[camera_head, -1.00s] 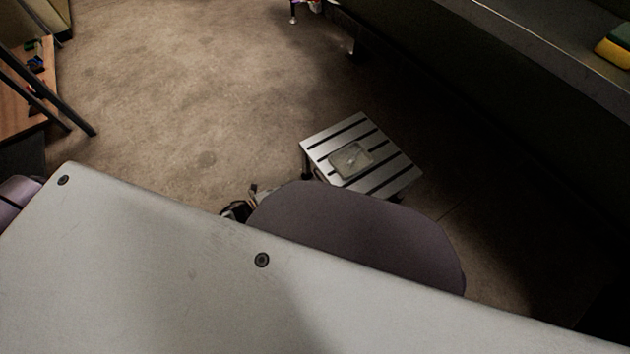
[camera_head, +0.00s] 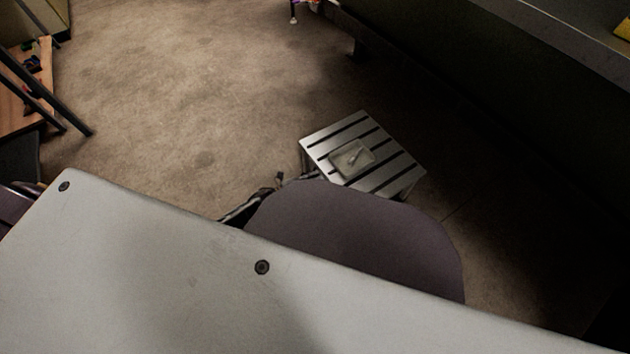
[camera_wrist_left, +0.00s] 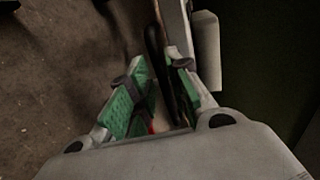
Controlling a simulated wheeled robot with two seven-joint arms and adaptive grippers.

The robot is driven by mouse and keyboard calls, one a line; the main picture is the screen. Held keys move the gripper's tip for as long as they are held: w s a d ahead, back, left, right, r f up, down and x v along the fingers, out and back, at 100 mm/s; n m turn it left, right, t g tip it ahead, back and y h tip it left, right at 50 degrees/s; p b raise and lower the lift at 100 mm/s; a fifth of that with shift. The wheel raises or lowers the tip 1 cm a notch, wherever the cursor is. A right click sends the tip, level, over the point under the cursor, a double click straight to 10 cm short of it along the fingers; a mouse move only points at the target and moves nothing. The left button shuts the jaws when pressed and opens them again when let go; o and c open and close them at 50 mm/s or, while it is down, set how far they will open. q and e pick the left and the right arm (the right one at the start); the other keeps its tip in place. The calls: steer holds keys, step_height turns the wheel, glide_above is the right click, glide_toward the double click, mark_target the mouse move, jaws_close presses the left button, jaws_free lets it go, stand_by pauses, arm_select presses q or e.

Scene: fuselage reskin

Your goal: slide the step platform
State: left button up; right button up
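The step platform (camera_head: 378,181) is a small silver table with dark slots across its top, standing on the floor in the middle of the head view. My left gripper (camera_head: 296,180) is beside its left near corner, partly hidden behind a large rounded dark shape. In the left wrist view, my left gripper (camera_wrist_left: 158,64) has its green-padded fingers apart. A dark bar and a pale edge of the platform (camera_wrist_left: 173,22) run up from between and beside the fingertips; I cannot tell whether they touch. My right gripper is not in view.
A shallow tray (camera_head: 339,166) with a small item in it lies on the platform. A dark wall or bench side (camera_head: 470,75) stands to the right. A wooden shelf (camera_head: 12,108) with dark legs is at the far left. Open floor (camera_head: 190,100) lies left of the platform.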

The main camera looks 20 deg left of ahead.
arm_select(q)
steer(key=shift+w+d, duration=0.15)
steer(key=shift+w, duration=0.05)
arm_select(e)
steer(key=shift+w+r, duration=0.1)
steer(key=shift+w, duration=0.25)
arm_select(q)
steer(key=shift+c, duration=0.2)
jaws_close()
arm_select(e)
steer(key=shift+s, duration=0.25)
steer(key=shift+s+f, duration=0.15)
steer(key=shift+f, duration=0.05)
